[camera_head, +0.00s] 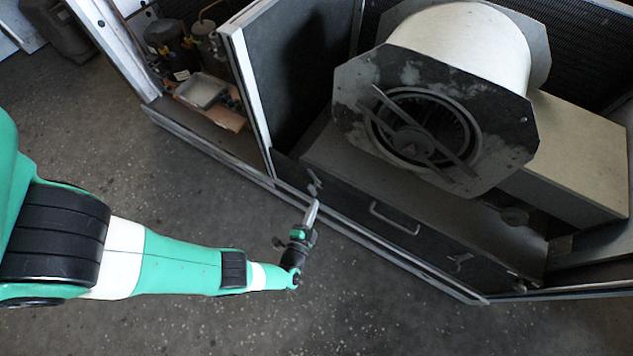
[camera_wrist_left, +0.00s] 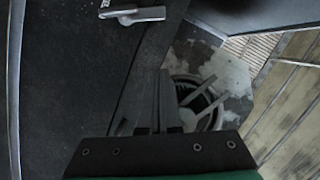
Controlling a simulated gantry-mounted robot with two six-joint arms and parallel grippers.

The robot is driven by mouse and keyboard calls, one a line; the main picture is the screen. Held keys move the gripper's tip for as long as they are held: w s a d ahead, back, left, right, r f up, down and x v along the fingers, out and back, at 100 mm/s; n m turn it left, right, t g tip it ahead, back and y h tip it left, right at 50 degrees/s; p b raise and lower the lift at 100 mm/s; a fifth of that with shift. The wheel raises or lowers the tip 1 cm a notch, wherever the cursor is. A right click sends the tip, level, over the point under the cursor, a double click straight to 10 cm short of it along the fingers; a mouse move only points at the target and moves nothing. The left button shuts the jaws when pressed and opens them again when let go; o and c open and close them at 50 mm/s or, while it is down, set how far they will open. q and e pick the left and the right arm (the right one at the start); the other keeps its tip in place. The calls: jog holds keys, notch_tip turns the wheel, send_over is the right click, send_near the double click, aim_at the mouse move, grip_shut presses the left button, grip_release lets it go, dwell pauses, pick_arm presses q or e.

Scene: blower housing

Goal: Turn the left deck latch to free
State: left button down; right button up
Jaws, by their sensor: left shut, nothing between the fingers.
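The left deck latch (camera_head: 314,183) is a small metal lever on the dark front panel of the blower deck (camera_head: 350,205), near its left end. In the left wrist view the latch (camera_wrist_left: 138,15) is a silver lever at the top, lying nearly level in that picture. My left gripper (camera_head: 313,212) is shut and empty, its tip just below the latch in the head view. In the left wrist view the shut fingers (camera_wrist_left: 161,85) point up the picture, apart from the lever. My right gripper is not in view.
A bar handle (camera_head: 394,219) and a second latch (camera_head: 460,260) sit further right on the front panel. The blower housing (camera_head: 435,115) stands above the deck. An upright panel edge (camera_head: 247,90) rises left of the latch. The floor in front is clear.

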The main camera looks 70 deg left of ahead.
aim_at(316, 171)
pick_arm(q)
jog(key=b+x, duration=0.1)
jog(key=x, duration=0.2)
jog(key=b+x, duration=0.1)
jog(key=x, duration=0.2)
jog(key=b+x, duration=0.2)
jog(key=x, duration=0.1)
jog(key=shift+s+a+f, duration=0.1)
jog(key=shift+a+f, duration=0.05)
jog(key=shift+a, duration=0.4)
jog(key=a, duration=0.1)
jog(key=s+a+f+b, duration=0.1)
jog(key=shift+a+f, duration=0.2)
jog(key=shift+a, duration=0.1)
jog(key=shift+s+a+f, duration=0.1)
jog(key=shift+s+a, duration=0.25)
jog(key=shift+w, duration=0.1)
